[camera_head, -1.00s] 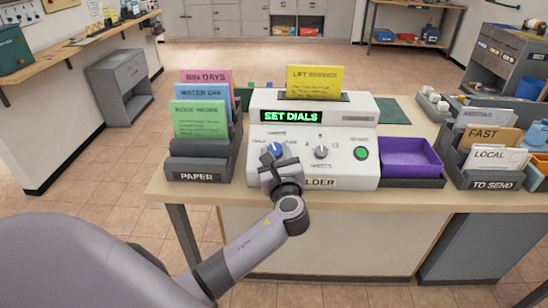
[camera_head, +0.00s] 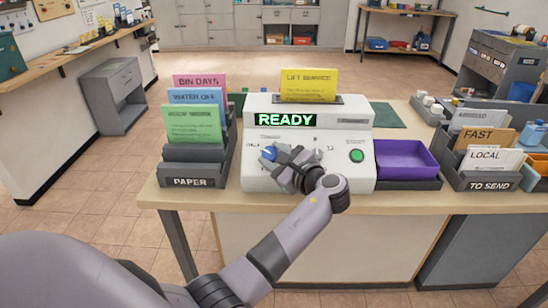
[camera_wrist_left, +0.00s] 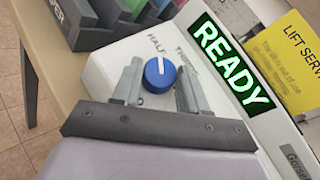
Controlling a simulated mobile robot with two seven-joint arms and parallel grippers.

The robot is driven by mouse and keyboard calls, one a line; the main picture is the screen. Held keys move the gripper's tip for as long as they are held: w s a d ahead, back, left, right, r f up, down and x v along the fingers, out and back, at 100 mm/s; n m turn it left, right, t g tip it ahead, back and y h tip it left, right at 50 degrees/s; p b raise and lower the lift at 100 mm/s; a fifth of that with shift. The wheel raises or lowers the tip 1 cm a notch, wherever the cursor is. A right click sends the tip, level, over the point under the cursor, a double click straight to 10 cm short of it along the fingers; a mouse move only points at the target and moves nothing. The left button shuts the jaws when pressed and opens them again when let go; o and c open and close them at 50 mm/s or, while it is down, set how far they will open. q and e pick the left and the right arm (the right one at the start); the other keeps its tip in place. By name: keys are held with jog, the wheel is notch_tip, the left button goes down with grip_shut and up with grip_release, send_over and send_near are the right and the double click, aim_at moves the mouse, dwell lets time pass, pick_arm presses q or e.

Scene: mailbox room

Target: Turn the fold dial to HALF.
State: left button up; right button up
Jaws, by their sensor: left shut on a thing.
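The blue fold dial (camera_head: 268,153) is on the sloped white front of the folder machine (camera_head: 352,178). In the left wrist view the dial (camera_wrist_left: 159,76) sits between the two fingers, and its white mark points at the HALF label (camera_wrist_left: 157,45). The other label beside it, partly hidden, reads like THIRDS. My left gripper (camera_head: 276,156) is shut on the dial, coming in from its right. The display (camera_head: 285,120) reads READY in green. My right gripper is not in view.
A green button (camera_head: 357,156) is on the machine's right side, and my gripper hides the middle dial. A yellow sheet (camera_head: 310,85) stands in the top. A paper rack (camera_head: 195,182) is left; a purple tray (camera_head: 404,155) and TO SEND rack (camera_head: 487,184) are right.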

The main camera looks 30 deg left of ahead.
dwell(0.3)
pick_arm(q)
jog(key=o, duration=1.1)
jog(key=shift+c, duration=0.2)
jog(key=v, duration=0.7)
jog(key=shift+b, duration=0.35)
jog(key=shift+d, duration=0.1)
